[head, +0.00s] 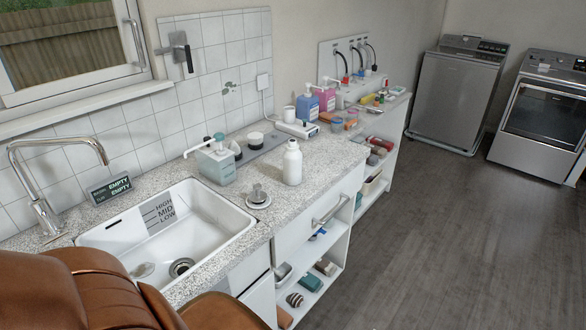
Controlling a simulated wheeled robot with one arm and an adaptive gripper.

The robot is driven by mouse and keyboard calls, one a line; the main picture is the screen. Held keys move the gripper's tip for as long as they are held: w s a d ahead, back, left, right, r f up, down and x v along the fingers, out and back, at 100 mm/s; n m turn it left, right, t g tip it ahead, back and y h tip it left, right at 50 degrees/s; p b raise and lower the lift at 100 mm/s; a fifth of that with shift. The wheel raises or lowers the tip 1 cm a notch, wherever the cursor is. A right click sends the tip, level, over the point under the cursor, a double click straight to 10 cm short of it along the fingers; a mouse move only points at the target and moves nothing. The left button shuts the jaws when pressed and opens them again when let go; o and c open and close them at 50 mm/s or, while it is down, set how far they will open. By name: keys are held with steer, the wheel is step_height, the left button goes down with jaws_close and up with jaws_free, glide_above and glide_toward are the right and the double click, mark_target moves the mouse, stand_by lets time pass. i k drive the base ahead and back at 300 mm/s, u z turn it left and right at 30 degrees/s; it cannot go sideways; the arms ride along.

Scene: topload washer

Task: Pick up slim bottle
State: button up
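A slim white bottle (292,164) with a white cap stands upright on the speckled counter (325,160), right of the sink and near the counter's front edge. It is the closest match to the slim bottle. Its near side is unobstructed. My gripper is not in view, so its state is hidden.
A grey pump dispenser (216,163) and a round metal knob (258,196) stand near the bottle. The sink (170,225) is to the left. A brown leather-like padded form (90,290) fills the lower left. The floor (440,230) at right is clear.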

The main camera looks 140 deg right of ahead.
mark_target(292, 156)
steer(key=z, duration=1.15)
steer(key=k, duration=0.1)
steer(key=z, duration=3.7)
